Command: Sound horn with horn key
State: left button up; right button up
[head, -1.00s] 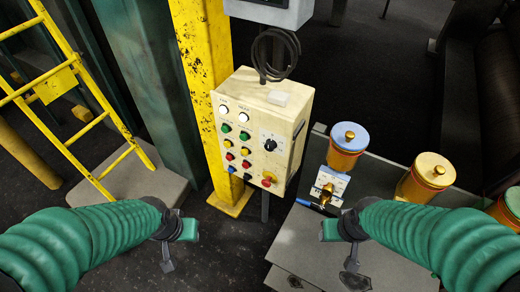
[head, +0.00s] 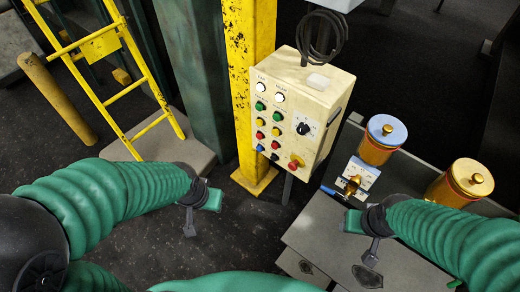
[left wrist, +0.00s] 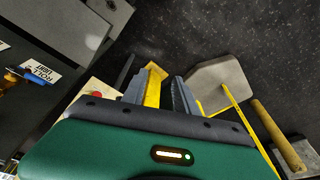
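The pale control box (head: 303,105) hangs in front of the yellow post at upper centre in the head view. Its front has rows of round white, green, yellow, red and dark keys (head: 269,125), a black rotary selector and a red knob with yellow. The labels are too small to read, so I cannot tell which is the horn key. My left gripper (head: 190,222) is left of and below the box, touching nothing; the left wrist view shows its two fingers (left wrist: 160,85) apart and empty. My right gripper (head: 369,254) is over the grey cabinet, right of and below the box; its finger gap is not clear.
The yellow post (head: 250,80) stands beside the box, with a yellow ladder (head: 135,85) at left. The grey cabinet (head: 325,235) carries orange canisters with lids (head: 381,140) and a brass fitting (head: 351,184) with a blue handle. Open floor lies between my left gripper and the box.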

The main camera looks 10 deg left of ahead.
pick_arm(q)
grip_shut()
dwell(1.5)
